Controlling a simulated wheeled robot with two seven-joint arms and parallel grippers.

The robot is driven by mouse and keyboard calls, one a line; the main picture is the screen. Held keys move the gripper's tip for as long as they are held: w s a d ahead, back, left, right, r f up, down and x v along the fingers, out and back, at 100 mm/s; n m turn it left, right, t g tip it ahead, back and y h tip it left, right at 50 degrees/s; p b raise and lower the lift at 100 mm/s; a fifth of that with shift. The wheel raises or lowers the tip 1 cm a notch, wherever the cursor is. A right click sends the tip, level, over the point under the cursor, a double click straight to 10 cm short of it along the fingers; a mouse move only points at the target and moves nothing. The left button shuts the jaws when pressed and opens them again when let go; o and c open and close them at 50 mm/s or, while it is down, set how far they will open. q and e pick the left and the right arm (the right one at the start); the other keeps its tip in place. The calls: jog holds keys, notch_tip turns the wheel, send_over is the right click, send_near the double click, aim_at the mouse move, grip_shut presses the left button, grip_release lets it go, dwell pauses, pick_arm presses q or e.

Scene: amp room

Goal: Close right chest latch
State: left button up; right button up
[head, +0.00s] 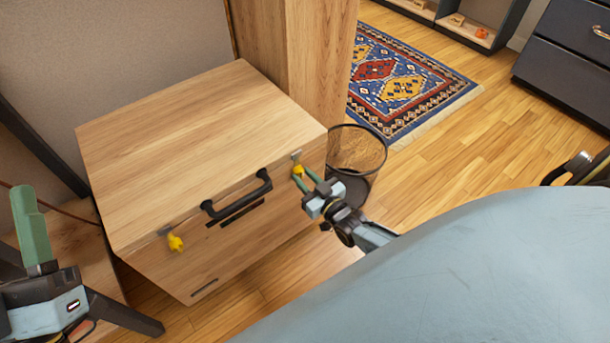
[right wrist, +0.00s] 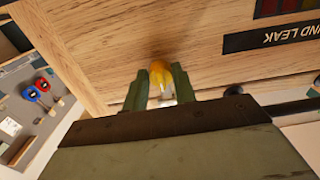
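The wooden chest (head: 190,135) stands on the floor with its lid down. Its right latch (head: 297,170) is yellow and sits on the front near the right corner; it also shows in the right wrist view (right wrist: 160,74). The left latch (head: 175,243), also yellow, is on the front at the left. My right gripper (head: 305,178) is at the right latch, with its green fingers on either side of it in the right wrist view (right wrist: 161,92). Whether they press on it is unclear. My left gripper (head: 30,225) is at the lower left, away from the chest; its fingers overlap in view.
A black handle (head: 237,196) sticks out from the chest front between the latches. A wire mesh bin (head: 357,150) stands just right of the chest, close to my right gripper. A patterned rug (head: 400,85) and open wooden floor lie beyond.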

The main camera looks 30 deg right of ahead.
jog(key=o, duration=0.4)
jog(key=shift+s+p, duration=0.3)
jog(key=shift+s, duration=0.3)
pick_arm(q)
notch_tip(320, 180, down, 13)
jog(key=w+a+g+y+p, duration=0.1)
jog(key=g+y+p, duration=0.2)
jog(key=g, duration=0.6)
jog(key=shift+w+a+g+p, duration=0.25)
jog(key=shift+a+g+p, duration=0.1)
jog(key=shift+a+g, duration=0.05)
pick_arm(e)
jog(key=shift+s+d, duration=0.2)
jog(key=shift+s, duration=1.85)
jog(key=shift+s+d, duration=0.15)
jog(key=shift+s, duration=1.85)
jog(key=shift+s+d, duration=0.2)
jog(key=shift+s, duration=1.85)
